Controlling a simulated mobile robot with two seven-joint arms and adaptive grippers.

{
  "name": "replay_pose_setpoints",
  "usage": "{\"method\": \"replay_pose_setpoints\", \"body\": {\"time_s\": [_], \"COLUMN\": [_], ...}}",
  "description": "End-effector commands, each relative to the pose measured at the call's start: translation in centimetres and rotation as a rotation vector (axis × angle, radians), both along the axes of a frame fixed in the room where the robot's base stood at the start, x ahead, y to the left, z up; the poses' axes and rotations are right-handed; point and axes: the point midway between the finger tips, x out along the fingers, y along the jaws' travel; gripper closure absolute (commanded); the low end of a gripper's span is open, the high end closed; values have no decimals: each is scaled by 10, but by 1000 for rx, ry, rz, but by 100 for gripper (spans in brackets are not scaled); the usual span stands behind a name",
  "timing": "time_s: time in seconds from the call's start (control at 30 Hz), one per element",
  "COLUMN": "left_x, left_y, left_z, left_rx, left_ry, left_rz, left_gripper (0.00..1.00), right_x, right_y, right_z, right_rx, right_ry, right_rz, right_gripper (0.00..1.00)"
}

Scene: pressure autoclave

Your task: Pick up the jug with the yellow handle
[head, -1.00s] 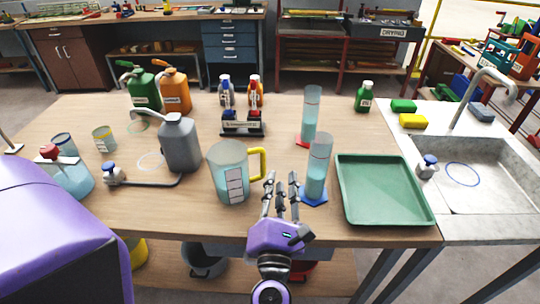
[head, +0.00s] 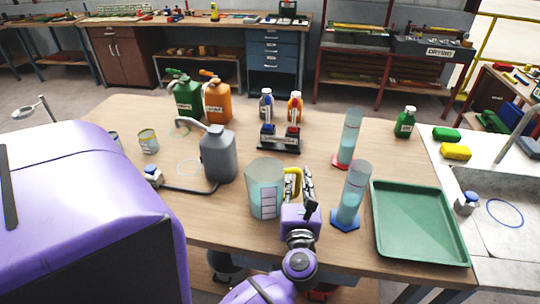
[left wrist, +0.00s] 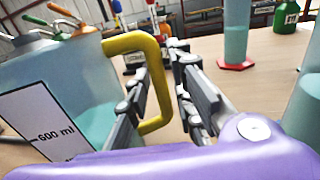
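The jug (head: 264,190) is a clear cylinder with bluish contents and a white label, upright on the wooden table. Its yellow handle (head: 292,184) points right in the head view. In the left wrist view the jug (left wrist: 62,75) fills the left side, and its handle (left wrist: 158,80) rises between my fingers. My left gripper (head: 302,183) is at the handle, on the jug's right. It also shows in the left wrist view (left wrist: 160,75), open, one finger each side of the handle's upright bar. Whether either finger touches it, I cannot tell. My right gripper is not in view.
Close right of my gripper stands a cylinder with a blue base (head: 351,195); one with a red base (head: 347,138) is behind it. A green tray (head: 420,250) lies at the right. A grey canister (head: 218,157) stands left of the jug. A bottle rack (head: 279,145) is behind.

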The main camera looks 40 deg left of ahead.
Motion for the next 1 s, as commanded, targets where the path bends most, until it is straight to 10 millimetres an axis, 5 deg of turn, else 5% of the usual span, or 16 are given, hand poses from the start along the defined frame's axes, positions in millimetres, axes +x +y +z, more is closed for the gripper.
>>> {"method": "replay_pose_setpoints", "body": {"time_s": [0.23, 0.4, 1.0], "left_x": [2, 1, 2], "left_y": [1, 1, 1], "left_z": [-2, -2, 8], "left_rx": [-1, -1, -1], "left_ry": [2, 2, -3], "left_rz": [0, 0, -1], "left_gripper": [78, 100, 100], "right_x": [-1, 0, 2], "right_y": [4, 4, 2], "right_z": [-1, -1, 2], "right_rx": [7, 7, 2], "right_ry": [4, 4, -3], "right_rz": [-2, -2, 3], "right_gripper": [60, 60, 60]}}
